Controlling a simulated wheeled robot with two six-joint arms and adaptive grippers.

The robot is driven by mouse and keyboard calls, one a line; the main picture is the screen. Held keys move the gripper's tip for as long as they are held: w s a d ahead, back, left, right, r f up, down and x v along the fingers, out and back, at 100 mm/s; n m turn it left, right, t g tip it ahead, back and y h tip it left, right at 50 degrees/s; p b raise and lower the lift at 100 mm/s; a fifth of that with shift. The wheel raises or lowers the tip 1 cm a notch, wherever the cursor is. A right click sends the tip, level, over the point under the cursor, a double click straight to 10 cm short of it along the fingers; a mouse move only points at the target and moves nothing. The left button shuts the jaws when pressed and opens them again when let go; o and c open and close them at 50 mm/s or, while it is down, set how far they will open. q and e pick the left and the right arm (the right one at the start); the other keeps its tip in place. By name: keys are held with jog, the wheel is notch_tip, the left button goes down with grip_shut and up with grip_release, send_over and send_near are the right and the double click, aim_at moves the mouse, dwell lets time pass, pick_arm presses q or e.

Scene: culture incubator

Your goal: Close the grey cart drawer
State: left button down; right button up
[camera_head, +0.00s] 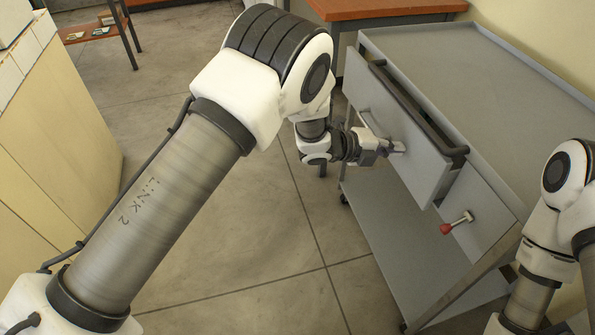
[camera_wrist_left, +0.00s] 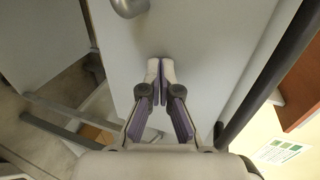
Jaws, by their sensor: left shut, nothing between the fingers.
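The grey cart drawer (camera_head: 432,168) stands pulled out from the cart, with a dark-railed gap behind its front panel. My left gripper (camera_head: 399,148) is at the drawer's front panel, its fingers pointing at it. In the left wrist view my left gripper (camera_wrist_left: 160,63) is shut and empty, its fingertips in front of the pale drawer front (camera_wrist_left: 205,50). Whether they touch it I cannot tell. A rounded metal handle (camera_wrist_left: 128,6) shows on the panel at the top of that view. My right gripper is out of view.
The grey cart (camera_head: 505,85) has a bare top and an open lower shelf (camera_head: 385,215). A red-knobbed lever (camera_head: 457,223) sticks out beside the drawer. An orange-topped table (camera_head: 380,8) stands behind. Open floor (camera_head: 250,260) lies left of the cart.

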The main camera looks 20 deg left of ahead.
aim_at(409, 144)
pick_arm(q)
jog(key=w+d, duration=0.2)
jog(key=d, duration=0.1)
jog(key=shift+w+d, duration=0.15)
jog(key=shift+r, duration=0.1)
jog(key=shift+b, duration=0.3)
